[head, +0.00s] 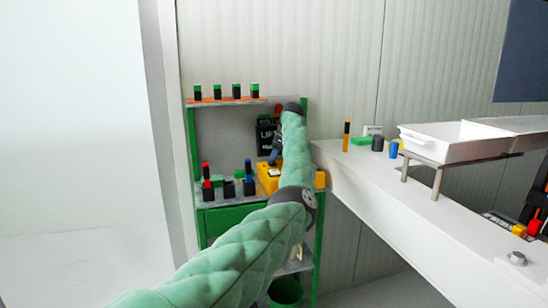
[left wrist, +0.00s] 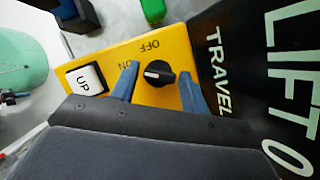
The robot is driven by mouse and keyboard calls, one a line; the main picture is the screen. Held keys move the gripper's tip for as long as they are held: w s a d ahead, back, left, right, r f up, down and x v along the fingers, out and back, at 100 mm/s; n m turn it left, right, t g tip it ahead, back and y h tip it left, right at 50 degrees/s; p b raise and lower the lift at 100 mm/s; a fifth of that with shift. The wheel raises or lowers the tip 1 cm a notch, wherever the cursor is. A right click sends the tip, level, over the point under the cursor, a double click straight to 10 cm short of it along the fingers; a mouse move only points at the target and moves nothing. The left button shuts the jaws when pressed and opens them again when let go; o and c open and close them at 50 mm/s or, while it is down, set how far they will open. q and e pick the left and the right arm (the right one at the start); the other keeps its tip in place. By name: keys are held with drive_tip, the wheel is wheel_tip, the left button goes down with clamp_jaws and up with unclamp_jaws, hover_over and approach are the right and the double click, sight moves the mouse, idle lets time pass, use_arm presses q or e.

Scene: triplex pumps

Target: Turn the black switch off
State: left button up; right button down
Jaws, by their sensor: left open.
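The black switch (left wrist: 158,73) is a round knob on a yellow control box (left wrist: 100,60). Its white mark points left in the left wrist view, toward the ON label, which a finger partly hides; the OFF label is above the knob. The yellow box also shows in the head view (head: 266,181), where the knob cannot be made out. My left gripper (left wrist: 160,88) is open, with one blue finger on each side of the knob; I cannot tell whether they touch it. In the head view the left gripper (head: 275,152) is small, above the yellow box. My right gripper is not in view.
A white UP button (left wrist: 85,80) sits on the same box. A black panel (left wrist: 260,60) lettered LIFT and TRAVEL stands close beside it. Black blocks with red and blue tops stand left on the green shelf unit (head: 225,222). A white counter (head: 400,215) extends right.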

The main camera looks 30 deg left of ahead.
use_arm(q)
drive_tip(key=shift+c, duration=0.3)
drive_tip(key=c, duration=0.6)
